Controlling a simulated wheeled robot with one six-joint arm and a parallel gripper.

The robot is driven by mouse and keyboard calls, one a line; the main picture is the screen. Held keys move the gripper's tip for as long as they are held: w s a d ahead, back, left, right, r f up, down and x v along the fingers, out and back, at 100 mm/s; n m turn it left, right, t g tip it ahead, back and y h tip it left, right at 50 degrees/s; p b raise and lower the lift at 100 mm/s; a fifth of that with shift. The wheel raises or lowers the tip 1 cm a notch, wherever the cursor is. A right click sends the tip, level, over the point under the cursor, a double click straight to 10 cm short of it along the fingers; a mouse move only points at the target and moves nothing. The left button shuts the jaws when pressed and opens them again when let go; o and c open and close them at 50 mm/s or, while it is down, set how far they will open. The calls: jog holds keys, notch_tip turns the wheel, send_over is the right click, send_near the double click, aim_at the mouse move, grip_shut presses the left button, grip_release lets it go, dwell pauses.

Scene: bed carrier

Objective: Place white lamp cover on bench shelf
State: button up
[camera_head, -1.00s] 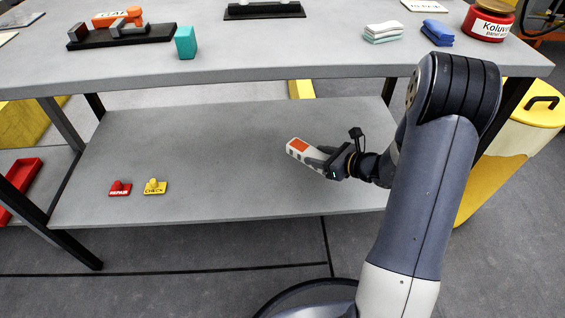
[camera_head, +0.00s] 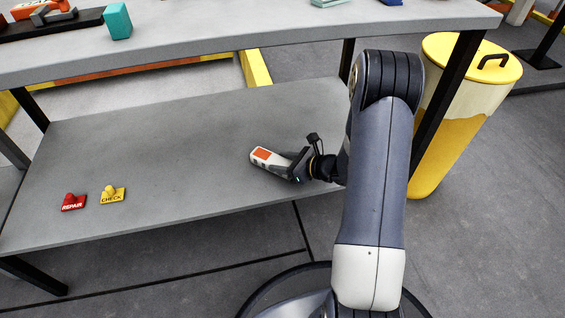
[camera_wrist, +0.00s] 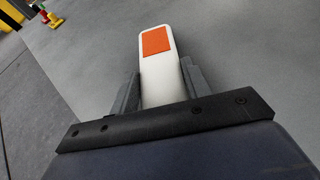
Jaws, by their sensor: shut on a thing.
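The white lamp cover (camera_head: 259,152) is a long white piece with an orange patch on its top face. My gripper (camera_head: 281,162) is shut on it near the right part of the grey bench shelf (camera_head: 165,150). The cover points to the left, low over the shelf; I cannot tell whether it touches the surface. In the wrist view the white cover (camera_wrist: 160,75) stands out between the two dark fingers of my gripper (camera_wrist: 160,88), and its near end is hidden by them.
A red REPAIR marker (camera_head: 73,202) and a yellow CHECK marker (camera_head: 112,195) stand at the shelf's left. The bench top (camera_head: 240,30) overhangs behind. A yellow bin (camera_head: 440,125) stands right, beyond a black leg (camera_head: 447,95). The shelf's middle is clear.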

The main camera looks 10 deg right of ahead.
jog(key=shift+f, duration=0.15)
jog(key=o, duration=1)
jog(key=p+v, duration=0.4)
jog(key=v, duration=0.8)
jog(key=shift+r, duration=0.25)
jog(key=shift+a+f, duration=0.1)
